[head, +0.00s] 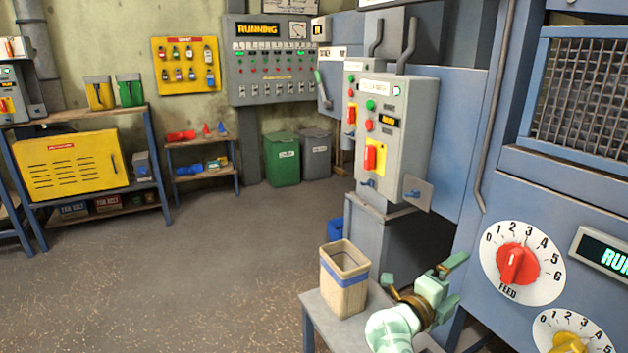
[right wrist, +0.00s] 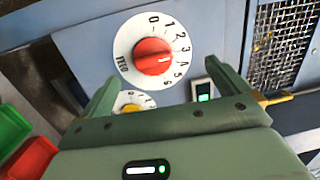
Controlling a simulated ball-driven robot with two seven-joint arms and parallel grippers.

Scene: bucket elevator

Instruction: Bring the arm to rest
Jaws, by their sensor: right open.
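My right gripper (head: 452,284) is open and empty in the head view, low and right of centre, in front of the blue machine panel. It also shows in the right wrist view (right wrist: 150,80), with its two fingers apart and nothing between them. The red FEED knob (head: 516,264) on its white numbered dial is right of the gripper. In the right wrist view the knob (right wrist: 152,57) appears beyond the fingertips, with no visible contact. The knob's exact setting is hard to read. My left gripper is not in view.
A beige bin with a blue band (head: 343,292) stands on a low stand just left of the right gripper. A grey control box (head: 400,125) stands behind it. A yellow dial (head: 568,340) and a lit display (head: 606,252) are on the panel. The floor at left is clear.

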